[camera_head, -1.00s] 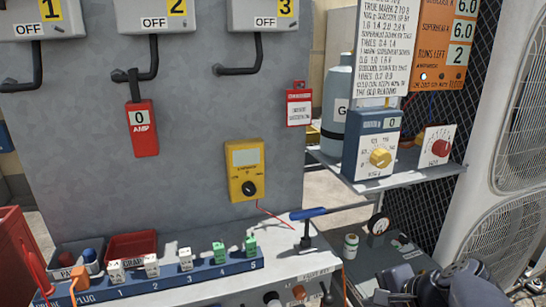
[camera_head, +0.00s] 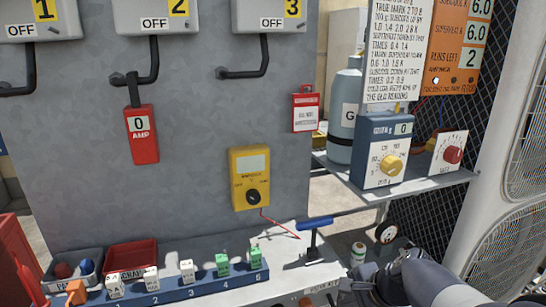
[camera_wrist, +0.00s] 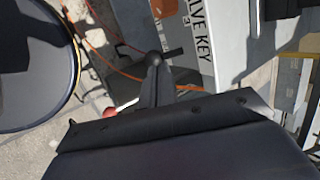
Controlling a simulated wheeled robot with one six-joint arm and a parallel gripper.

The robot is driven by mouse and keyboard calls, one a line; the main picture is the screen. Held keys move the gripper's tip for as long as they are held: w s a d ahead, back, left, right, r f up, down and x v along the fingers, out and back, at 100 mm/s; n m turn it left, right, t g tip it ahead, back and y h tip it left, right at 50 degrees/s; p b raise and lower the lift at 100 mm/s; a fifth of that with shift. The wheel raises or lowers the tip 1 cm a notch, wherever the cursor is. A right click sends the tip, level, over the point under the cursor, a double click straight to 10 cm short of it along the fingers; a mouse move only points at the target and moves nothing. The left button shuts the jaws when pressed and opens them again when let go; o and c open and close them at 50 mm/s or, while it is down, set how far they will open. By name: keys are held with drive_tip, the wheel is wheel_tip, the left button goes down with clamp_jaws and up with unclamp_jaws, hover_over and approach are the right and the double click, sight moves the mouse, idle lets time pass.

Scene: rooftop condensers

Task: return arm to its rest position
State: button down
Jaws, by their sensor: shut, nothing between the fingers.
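My arm (camera_head: 425,282) shows at the bottom right of the head view, folded low beside the bench's right end and the white condenser. In the wrist view my gripper (camera_wrist: 154,62) is a dark, narrow shape with its fingers together and nothing held. It is over the edge of a light bench panel lettered VALVE KEY (camera_wrist: 194,40). A red-tipped part shows just left of the gripper, partly hidden. The fingertips cannot be made out clearly in the head view.
A blue-handled valve key (camera_head: 315,223) stands upright on the bench's right end, near my arm. A shelf (camera_head: 400,187) holds a dial box (camera_head: 382,155). A small gauge (camera_head: 386,233) and a white condenser (camera_head: 510,230) are close by. Orange hoses (camera_wrist: 110,70) run below the gripper.

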drive_tip(key=shift+w+a+r+g+h+p, duration=0.2)
drive_tip(key=shift+g+p, duration=0.35)
drive_tip(key=shift+p, duration=0.7)
drive_tip(key=shift+w+a+r+g+h+p, duration=0.15)
drive_tip(key=shift+w+g+p, duration=0.3)
drive_tip(key=shift+p, duration=0.8)
drive_tip(key=shift+w+r+g+h+p, duration=0.2)
drive_tip(key=shift+g+p, duration=0.4)
drive_tip(key=shift+p, duration=0.65)
drive_tip(key=p, duration=0.1)
drive_tip(key=g+p, duration=0.1)
drive_tip(key=shift+w+a+r+h+p, duration=0.1)
drive_tip(key=shift+w+r+h+p, duration=0.15)
drive_tip(key=shift+w+h+p, duration=0.1)
drive_tip(key=p+v, duration=0.1)
drive_tip(key=v, duration=1.2)
drive_tip(key=shift+r+p, duration=0.3)
drive_tip(key=shift+p, duration=0.05)
